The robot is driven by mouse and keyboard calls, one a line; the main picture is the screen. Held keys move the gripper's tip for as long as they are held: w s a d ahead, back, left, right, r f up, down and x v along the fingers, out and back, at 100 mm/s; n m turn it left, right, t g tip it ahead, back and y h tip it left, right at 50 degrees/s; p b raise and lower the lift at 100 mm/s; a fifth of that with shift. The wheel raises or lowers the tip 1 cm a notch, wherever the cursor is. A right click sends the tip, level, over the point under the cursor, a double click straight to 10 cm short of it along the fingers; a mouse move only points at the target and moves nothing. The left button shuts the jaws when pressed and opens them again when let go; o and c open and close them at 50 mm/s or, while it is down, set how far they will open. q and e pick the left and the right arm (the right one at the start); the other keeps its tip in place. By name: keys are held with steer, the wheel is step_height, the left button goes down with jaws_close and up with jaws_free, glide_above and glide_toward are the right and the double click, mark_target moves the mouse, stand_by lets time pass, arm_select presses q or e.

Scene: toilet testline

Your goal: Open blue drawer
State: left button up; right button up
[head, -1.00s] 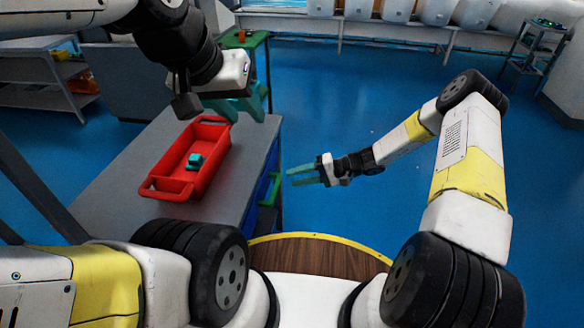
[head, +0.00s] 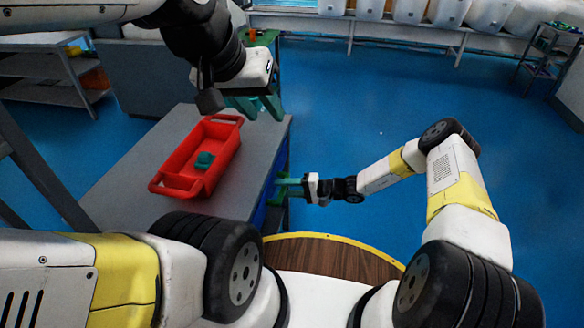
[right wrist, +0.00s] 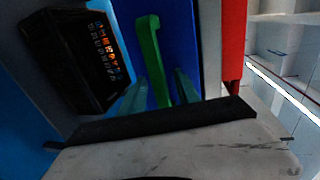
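The blue drawer front (right wrist: 182,25) fills the upper middle of the right wrist view, with a green handle (right wrist: 150,55) on it. In the head view a strip of blue front (head: 259,213) shows on the right side of the grey table cabinet. My right gripper (head: 280,185) is at that side, and its teal fingers (right wrist: 160,92) are apart, one on each side of the handle. I see gaps between fingers and handle. Whether the fingertips pass behind the handle is unclear. My left gripper (head: 256,107) hangs above the table's far end, fingers apart and empty.
In the right wrist view, a black panel with lettering (right wrist: 75,60) and a red panel (right wrist: 233,40) flank the blue front.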

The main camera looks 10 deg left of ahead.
steer(key=shift+c, duration=0.5)
jaws_close()
stand_by(1.0)
